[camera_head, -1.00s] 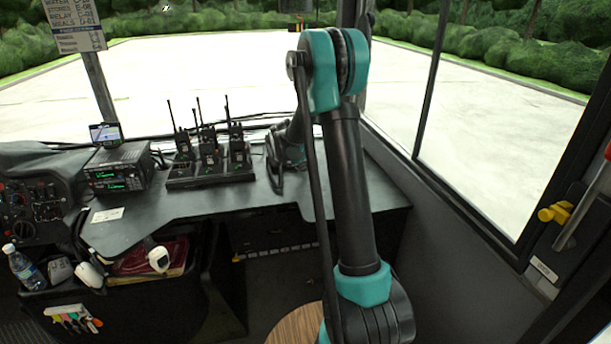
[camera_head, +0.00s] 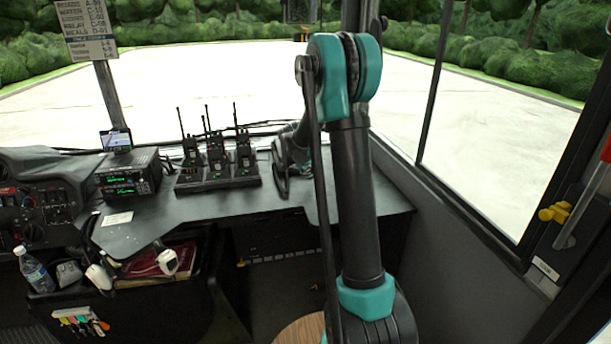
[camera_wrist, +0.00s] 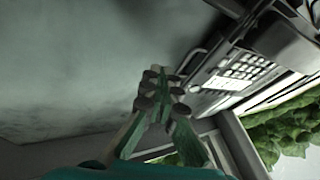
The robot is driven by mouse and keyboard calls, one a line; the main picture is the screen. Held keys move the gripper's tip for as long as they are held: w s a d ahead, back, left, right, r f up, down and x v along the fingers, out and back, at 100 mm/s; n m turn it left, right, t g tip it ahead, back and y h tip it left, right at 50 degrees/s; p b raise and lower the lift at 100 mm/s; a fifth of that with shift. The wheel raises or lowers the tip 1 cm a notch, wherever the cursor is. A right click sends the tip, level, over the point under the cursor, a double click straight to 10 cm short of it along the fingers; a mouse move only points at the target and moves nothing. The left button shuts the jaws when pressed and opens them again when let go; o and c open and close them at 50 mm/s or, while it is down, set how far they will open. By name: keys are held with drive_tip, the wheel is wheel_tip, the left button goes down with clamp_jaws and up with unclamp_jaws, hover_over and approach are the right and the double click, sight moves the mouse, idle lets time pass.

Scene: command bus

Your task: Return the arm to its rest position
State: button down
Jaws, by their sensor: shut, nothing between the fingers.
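My arm rises through the middle of the head view with its teal elbow at the top and folds forward over the dashboard. My gripper (camera_wrist: 160,88) shows in the wrist view with its fingers together and nothing between them. In the head view its fingertips cannot be made out clearly behind my arm. In the wrist view a grey desk phone with a keypad (camera_wrist: 240,72) lies to the right of the fingers. I cannot tell how far apart they are.
The dashboard counter (camera_head: 200,208) bears a radio unit (camera_head: 128,178) and a charger rack (camera_head: 216,183) with several handheld radios. A bottle (camera_head: 35,272) and a red item (camera_head: 145,274) sit below at the left. A windowed wall with a yellow knob (camera_head: 554,213) stands at the right.

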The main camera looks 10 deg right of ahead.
drive_tip(key=v, duration=0.8)
drive_tip(key=s+a+f+n+y, duration=0.1)
drive_tip(key=s+f+n, duration=0.2)
drive_tip(key=s, duration=0.9)
drive_tip(key=s+a+f+n+y, duration=0.1)
drive_tip(key=s+f+n, duration=0.2)
drive_tip(key=s+n, duration=0.5)
drive_tip(key=s+a+f+n+g+y, duration=0.1)
drive_tip(key=s+f+n, duration=0.3)
drive_tip(key=s, duration=1.4)
drive_tip(key=shift+n+y, duration=0.6)
drive_tip(key=shift+n, duration=0.3)
